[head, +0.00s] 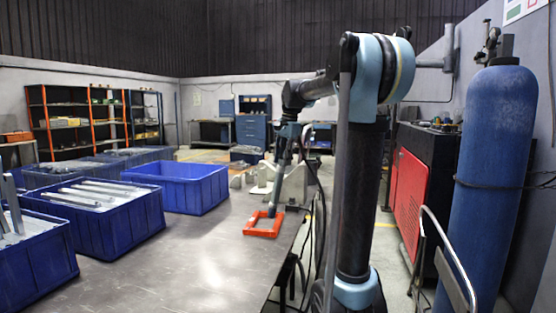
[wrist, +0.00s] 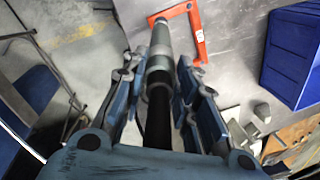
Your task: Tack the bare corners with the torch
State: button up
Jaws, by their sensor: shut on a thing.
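My gripper (head: 290,130) is above the right edge of the metal table, shut on the torch. In the wrist view my gripper (wrist: 163,62) has its fingers on both sides of the torch (wrist: 160,48), a grey and black tube. In the head view the torch (head: 277,178) slants down toward an orange frame (head: 262,233) lying on the table. No bare bracket corner is clearly visible.
An empty-looking blue bin (head: 190,195) and a blue bin (head: 88,230) of grey metal bars stand on the table's left. Small grey blocks (head: 237,181) lie behind the orange frame. A blue gas cylinder (head: 490,190) stands at right. The table's front middle is clear.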

aim_at(283, 172)
jog(key=shift+f, duration=3.15)
dwell(0.9)
jog(key=shift+r, duration=0.1)
jog(key=shift+r, duration=2.95)
jog(key=shift+s, duration=0.1)
